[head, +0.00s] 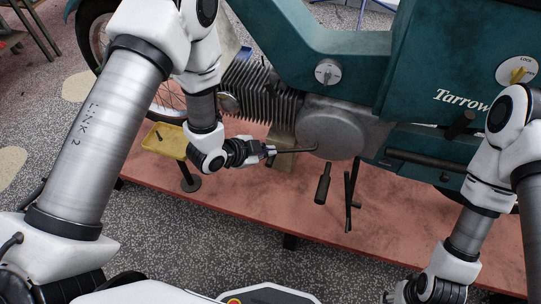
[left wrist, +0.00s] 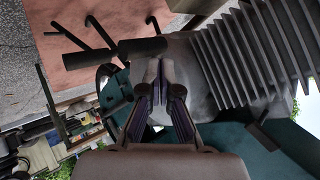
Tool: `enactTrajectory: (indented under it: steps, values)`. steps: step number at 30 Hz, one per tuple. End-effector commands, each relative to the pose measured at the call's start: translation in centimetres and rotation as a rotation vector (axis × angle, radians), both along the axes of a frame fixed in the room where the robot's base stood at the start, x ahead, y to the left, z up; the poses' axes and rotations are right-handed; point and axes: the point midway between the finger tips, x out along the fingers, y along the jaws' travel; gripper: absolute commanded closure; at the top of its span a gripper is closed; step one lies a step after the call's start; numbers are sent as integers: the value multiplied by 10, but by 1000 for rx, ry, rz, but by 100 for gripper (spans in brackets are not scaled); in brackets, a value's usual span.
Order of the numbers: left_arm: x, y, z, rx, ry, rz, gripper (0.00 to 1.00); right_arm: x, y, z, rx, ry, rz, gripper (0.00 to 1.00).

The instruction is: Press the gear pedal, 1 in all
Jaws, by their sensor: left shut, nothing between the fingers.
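The gear pedal (head: 297,150) is a thin dark lever running left from the round grey engine cover (head: 334,128) of the teal motorbike. My left gripper (head: 271,151) is shut and empty, with its tips at the lever's left end. I cannot tell whether they touch it. In the left wrist view the shut fingertips (left wrist: 160,88) point at the grey engine casing, and the pedal cannot be made out there. My right arm is at the lower right; its gripper (head: 392,297) is cut off by the bottom edge.
A black footrest (head: 323,184) and stand (head: 349,203) hang below the engine. Cooling fins (head: 262,97) lie up and left of my left gripper. A yellow tray (head: 166,141) stands left of my left wrist. The red platform (head: 235,196) is bare in front.

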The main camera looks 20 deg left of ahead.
Motion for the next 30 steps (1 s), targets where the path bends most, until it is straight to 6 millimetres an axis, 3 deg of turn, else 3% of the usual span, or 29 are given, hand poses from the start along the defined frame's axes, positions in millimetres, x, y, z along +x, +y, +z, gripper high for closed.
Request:
enactTrajectory:
  steps: [30]
  values:
    - [0,-2,-10,0,1,-1,100,0,0,-7,0,0,0,56]
